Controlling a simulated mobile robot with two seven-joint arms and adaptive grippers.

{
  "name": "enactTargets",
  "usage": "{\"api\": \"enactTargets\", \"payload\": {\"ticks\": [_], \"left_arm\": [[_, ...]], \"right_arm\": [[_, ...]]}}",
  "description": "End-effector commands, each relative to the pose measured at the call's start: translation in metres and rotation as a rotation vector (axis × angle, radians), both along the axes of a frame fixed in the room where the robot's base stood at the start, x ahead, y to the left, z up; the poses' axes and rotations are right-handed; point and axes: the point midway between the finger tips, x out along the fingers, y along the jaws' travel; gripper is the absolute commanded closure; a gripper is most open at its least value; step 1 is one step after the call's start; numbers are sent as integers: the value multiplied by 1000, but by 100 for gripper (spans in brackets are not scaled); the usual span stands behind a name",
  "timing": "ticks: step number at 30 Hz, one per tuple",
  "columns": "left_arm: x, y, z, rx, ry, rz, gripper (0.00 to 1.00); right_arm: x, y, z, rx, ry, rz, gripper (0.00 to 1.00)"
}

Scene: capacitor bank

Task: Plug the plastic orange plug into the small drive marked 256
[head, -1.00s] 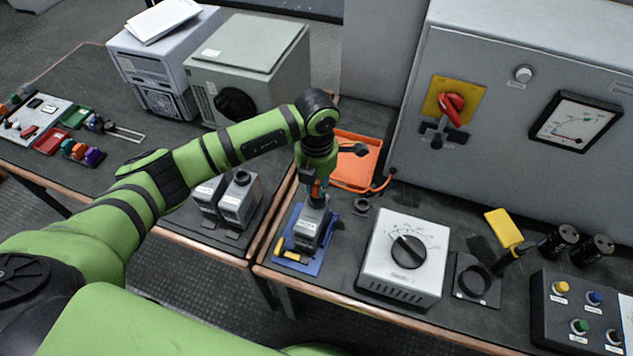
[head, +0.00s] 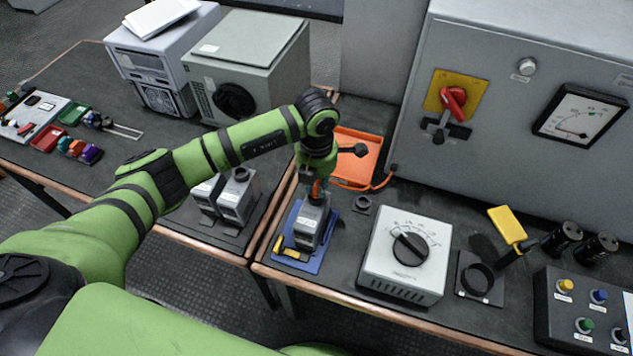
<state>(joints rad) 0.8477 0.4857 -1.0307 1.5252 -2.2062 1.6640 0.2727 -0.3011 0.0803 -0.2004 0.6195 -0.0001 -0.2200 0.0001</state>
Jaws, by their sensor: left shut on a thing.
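My left gripper (head: 316,187) points down over a small grey drive (head: 307,226) that stands upright on a blue mat (head: 286,254). It is shut on the orange plug (head: 316,188), of which only a small orange patch shows between the fingers. The plug is right at the drive's top; I cannot tell how deep it sits, as the gripper covers the joint. Two similar grey drives, one at the left (head: 207,190) and one at the right (head: 239,196), stand on the left table. The 256 marking is too small to read. My right gripper is not in view.
An orange tray (head: 361,176) lies behind the gripper. A white dial box (head: 384,285) stands right of the mat, with a black ring holder (head: 494,290) beyond it. A yellow tool (head: 277,246) lies on the mat. A large grey cabinet (head: 480,60) closes the back right.

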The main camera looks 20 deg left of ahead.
Motion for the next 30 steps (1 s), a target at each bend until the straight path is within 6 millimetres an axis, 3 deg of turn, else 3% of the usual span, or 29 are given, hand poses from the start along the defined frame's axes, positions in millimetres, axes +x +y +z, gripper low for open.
{"api": "enactTargets", "payload": {"ticks": [17, 18, 19, 30], "left_arm": [[0, 0, -7, 0, 0, 0, 100], [0, 0, -7, 0, 0, 0, 62], [0, 0, -7, 0, 0, 0, 50], [0, 0, -6, -1, -1, 0, 50]], "right_arm": [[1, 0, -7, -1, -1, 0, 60], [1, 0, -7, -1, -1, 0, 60], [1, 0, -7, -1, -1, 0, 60], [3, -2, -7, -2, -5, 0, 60]]}}
